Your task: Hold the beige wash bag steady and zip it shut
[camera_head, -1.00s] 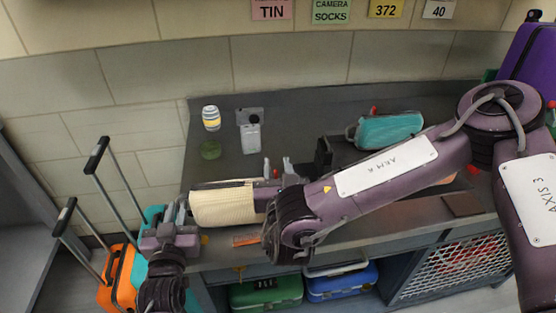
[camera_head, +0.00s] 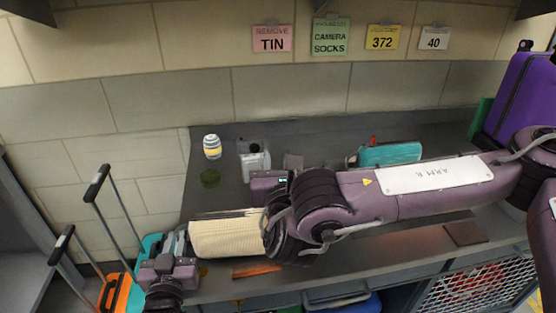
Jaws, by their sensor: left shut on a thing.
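The beige wash bag (camera_head: 226,239) lies on the grey counter, ribbed and pale, with a dark line along its far upper edge. My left gripper (camera_head: 180,243) is at the bag's left end and shut on it. My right arm crosses from the right, and its wrist covers the bag's right end. My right gripper (camera_head: 279,180) is behind the bag's right part, above the counter. Its fingertips are not clear, so I cannot tell whether it is open or touches the zip. The zip pull is not visible.
A teal case (camera_head: 390,154) is beyond my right arm. An orange flat item (camera_head: 257,270) lies in front. A brown flat piece (camera_head: 465,233) lies right.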

